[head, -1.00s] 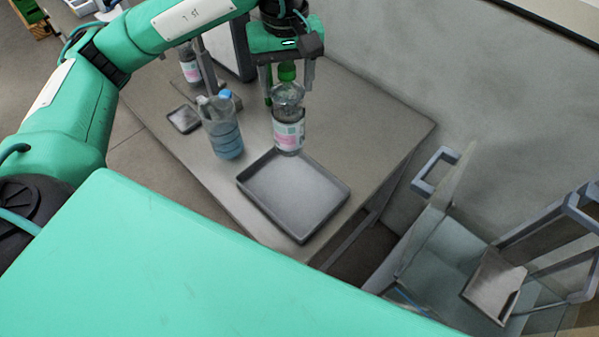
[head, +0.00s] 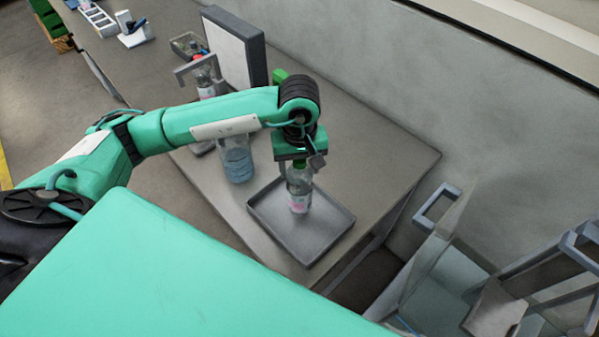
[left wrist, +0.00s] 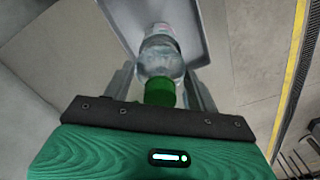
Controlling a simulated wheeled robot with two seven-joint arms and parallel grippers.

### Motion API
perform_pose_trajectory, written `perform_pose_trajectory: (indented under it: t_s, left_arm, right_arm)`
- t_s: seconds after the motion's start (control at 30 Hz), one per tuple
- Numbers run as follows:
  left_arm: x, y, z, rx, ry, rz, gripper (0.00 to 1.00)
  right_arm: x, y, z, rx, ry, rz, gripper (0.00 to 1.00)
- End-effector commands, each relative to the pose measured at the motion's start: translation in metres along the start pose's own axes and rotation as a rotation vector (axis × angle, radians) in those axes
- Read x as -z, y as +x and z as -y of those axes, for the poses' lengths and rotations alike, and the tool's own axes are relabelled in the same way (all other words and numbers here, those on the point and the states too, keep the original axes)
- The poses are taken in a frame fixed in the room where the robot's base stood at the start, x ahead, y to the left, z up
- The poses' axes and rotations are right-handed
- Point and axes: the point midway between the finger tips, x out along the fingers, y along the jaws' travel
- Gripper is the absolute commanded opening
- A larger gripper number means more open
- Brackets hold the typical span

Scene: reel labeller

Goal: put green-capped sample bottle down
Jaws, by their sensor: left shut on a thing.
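The green-capped sample bottle (head: 299,188) is upright over the grey tray (head: 318,247), clear with a pink and white label. Its base appears at the tray's floor, but I cannot tell whether it touches. My left gripper (head: 300,165) is above it, shut on its green-capped top. In the left wrist view the bottle (left wrist: 162,55) points away between the two fingers of the gripper (left wrist: 160,88), with the tray (left wrist: 198,30) beyond it. My right gripper is not in view.
A bottle with blue liquid (head: 236,160) stands left of the tray. Another labelled bottle (head: 206,82) stands under a grey frame farther back, beside an upright panel (head: 236,45). The table right of the tray is clear. A glass-sided box with handles (head: 440,270) is at the right.

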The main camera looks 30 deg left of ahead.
Motion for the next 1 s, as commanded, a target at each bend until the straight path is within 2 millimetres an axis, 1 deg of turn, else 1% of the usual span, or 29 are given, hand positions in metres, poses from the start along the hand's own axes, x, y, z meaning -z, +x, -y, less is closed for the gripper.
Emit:
perform_pose_trajectory:
  t_s: [0.03, 0.27, 0.4, 0.5, 0.73, 0.87, 0.9, 0.97, 1.0]
  left_arm:
    - [0.000, 0.003, 0.000, 0.000, -0.001, 0.001, 0.00]
    - [0.000, 0.018, 0.000, 0.001, 0.001, 0.001, 0.00]
    - [0.000, 0.036, 0.000, 0.001, -0.002, 0.002, 0.00]
    - [0.000, 0.046, 0.000, 0.000, 0.000, 0.000, 0.00]
    - [0.000, 0.048, 0.000, -0.002, 0.001, -0.002, 0.00]
    - [0.000, 0.051, 0.000, -0.002, 0.001, -0.002, 0.00]
    - [0.000, 0.052, 0.000, 0.000, 0.001, -0.001, 0.59]
    - [0.000, 0.051, 0.000, 0.000, 0.001, -0.001, 0.71]
    - [0.000, 0.051, 0.000, 0.000, 0.001, -0.001, 0.79]
  right_arm:
    - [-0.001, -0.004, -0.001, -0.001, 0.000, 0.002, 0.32]
    - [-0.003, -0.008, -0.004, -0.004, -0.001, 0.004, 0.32]
    - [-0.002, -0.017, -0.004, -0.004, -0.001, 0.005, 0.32]
    - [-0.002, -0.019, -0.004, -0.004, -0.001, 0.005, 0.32]
    - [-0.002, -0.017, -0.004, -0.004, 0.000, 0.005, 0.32]
    - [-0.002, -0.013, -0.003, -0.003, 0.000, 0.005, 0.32]
    - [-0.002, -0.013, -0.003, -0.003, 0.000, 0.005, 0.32]
    - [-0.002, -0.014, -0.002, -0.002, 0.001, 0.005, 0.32]
    - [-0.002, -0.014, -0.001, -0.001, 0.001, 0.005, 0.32]
